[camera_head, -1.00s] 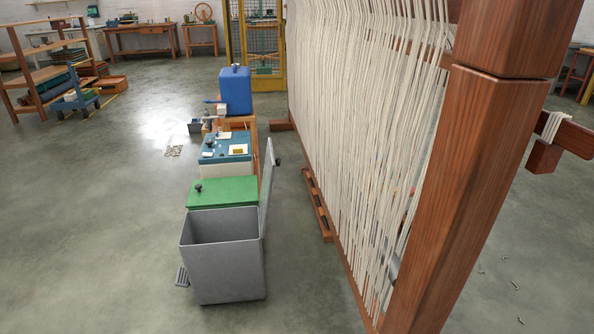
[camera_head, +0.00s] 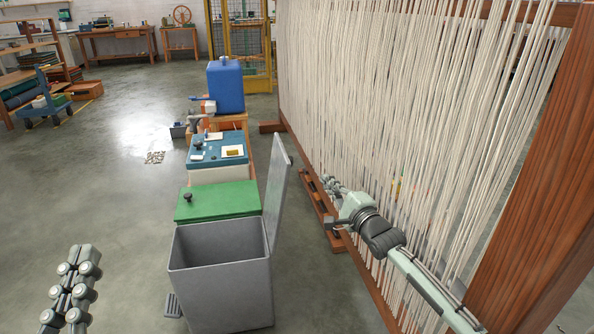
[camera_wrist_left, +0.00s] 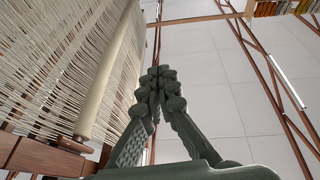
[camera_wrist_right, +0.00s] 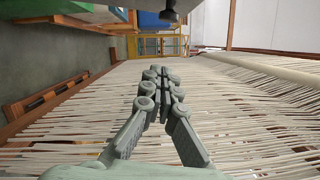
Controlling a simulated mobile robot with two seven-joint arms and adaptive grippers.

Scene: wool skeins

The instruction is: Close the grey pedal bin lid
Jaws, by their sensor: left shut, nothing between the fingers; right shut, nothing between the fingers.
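The grey pedal bin (camera_head: 222,293) stands on the floor in the lower middle of the head view. Its lid (camera_head: 279,190) stands open, nearly upright, along the bin's right side, and the inside looks empty. The pedal (camera_head: 173,306) sticks out low on the left. My right gripper (camera_head: 328,183) is shut and empty, to the right of the lid and apart from it, beside the loom. In the right wrist view its fingertips (camera_wrist_right: 160,72) are together. My left gripper (camera_head: 76,255) is shut and empty, left of the bin. Its closed fingers (camera_wrist_left: 160,72) point upward in the left wrist view.
The loom's pale warp threads (camera_head: 400,120) and wooden post (camera_head: 540,170) fill the right side, close to my right arm. Behind the bin stand a green-topped box (camera_head: 218,201), a teal-topped box (camera_head: 218,150) and a blue container (camera_head: 226,86).

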